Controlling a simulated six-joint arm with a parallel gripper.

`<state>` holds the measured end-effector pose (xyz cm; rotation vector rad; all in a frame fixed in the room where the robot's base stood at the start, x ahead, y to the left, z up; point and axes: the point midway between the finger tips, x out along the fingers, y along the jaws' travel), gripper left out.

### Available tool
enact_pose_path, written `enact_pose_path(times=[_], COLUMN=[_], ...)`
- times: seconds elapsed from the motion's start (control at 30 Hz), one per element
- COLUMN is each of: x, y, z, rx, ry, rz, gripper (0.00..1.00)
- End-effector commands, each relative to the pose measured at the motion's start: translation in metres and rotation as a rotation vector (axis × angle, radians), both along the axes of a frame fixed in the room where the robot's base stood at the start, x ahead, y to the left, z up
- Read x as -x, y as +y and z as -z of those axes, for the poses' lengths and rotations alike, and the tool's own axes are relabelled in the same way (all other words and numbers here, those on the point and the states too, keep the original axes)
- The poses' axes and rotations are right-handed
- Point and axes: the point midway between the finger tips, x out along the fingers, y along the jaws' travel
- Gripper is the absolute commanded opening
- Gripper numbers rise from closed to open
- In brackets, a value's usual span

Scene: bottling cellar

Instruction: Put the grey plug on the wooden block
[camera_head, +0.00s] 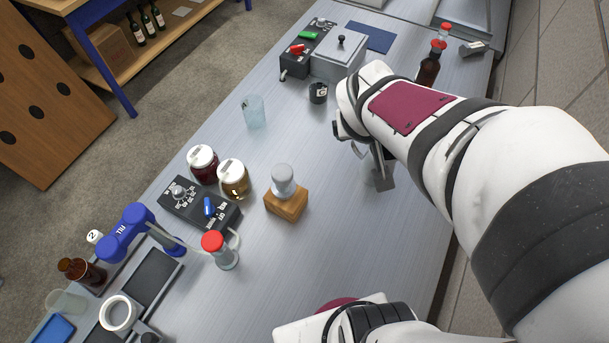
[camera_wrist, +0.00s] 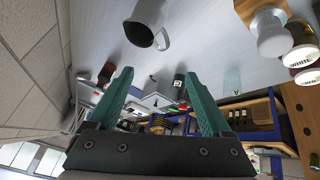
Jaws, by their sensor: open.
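The grey plug (camera_head: 283,181) stands upright on top of the wooden block (camera_head: 287,206), left of my gripper in the head view. Both also show at the upper right of the wrist view, the plug (camera_wrist: 271,38) against the block (camera_wrist: 247,8). My gripper (camera_wrist: 158,75) is open, with nothing between its two green fingers. A grey mug (camera_wrist: 147,22) is beyond the fingers in the wrist view.
Two white-lidded jars (camera_head: 202,163) (camera_head: 233,178) and a dark control box (camera_head: 200,204) stand left of the block. A red-capped shaker (camera_head: 220,250) is in front. A glass (camera_head: 254,111), a black cup (camera_head: 318,93) and a grey lidded box (camera_head: 340,56) are behind.

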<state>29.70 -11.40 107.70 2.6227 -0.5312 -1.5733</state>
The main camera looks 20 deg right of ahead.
Motion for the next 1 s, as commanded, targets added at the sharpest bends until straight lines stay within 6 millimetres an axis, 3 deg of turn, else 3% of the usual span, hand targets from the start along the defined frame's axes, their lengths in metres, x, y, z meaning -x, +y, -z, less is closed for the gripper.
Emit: enact_pose_path(times=[0.03,0.1,0.2,0.3,1.0], x=[0.038,0.093,0.144,0.166,0.169], y=[0.028,0.074,0.123,0.146,0.149], z=[0.004,0.012,0.013,0.010,0.009], rx=[-0.100,-0.268,-0.440,-0.522,-0.536], ry=[0.080,0.222,0.367,0.436,0.450], rz=[0.076,0.162,0.205,0.217,0.223], gripper=[0.83,0.83,0.83,0.83,0.83])
